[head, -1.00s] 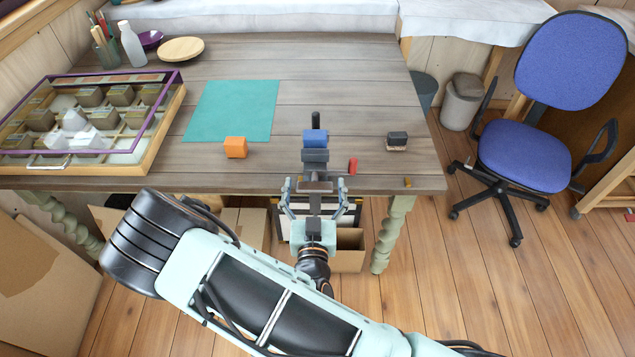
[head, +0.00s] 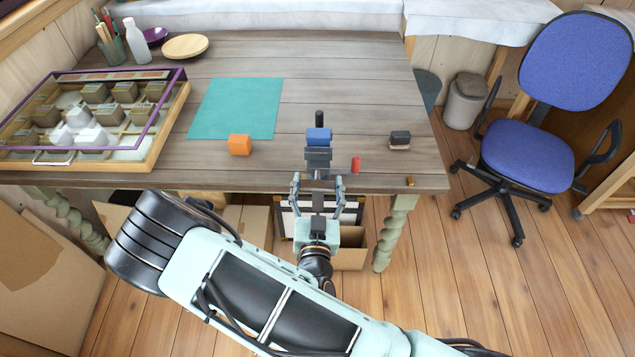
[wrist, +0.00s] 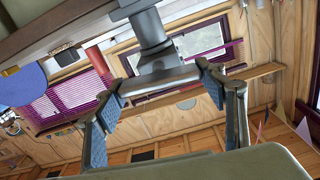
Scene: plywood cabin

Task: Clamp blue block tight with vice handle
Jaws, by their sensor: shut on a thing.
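The blue block (head: 319,135) sits at the top of the grey vice (head: 318,155) at the table's front edge. I cannot tell how tightly the jaws press on it. My gripper (head: 317,184) is in front of the vice, below the table top. In the wrist view, the vice handle (wrist: 160,80) is a grey crossbar on a thick screw shaft. My gripper's two blue-padded fingers (wrist: 165,95) are at its opposite ends, shut on it. The block is hidden in the wrist view.
An orange block (head: 239,145) and a teal mat (head: 236,108) lie left of the vice. A small red piece (head: 356,164) and a dark block (head: 400,139) are to its right. A framed case (head: 170,148) fills the table's left. A blue chair (head: 525,160) stands right.

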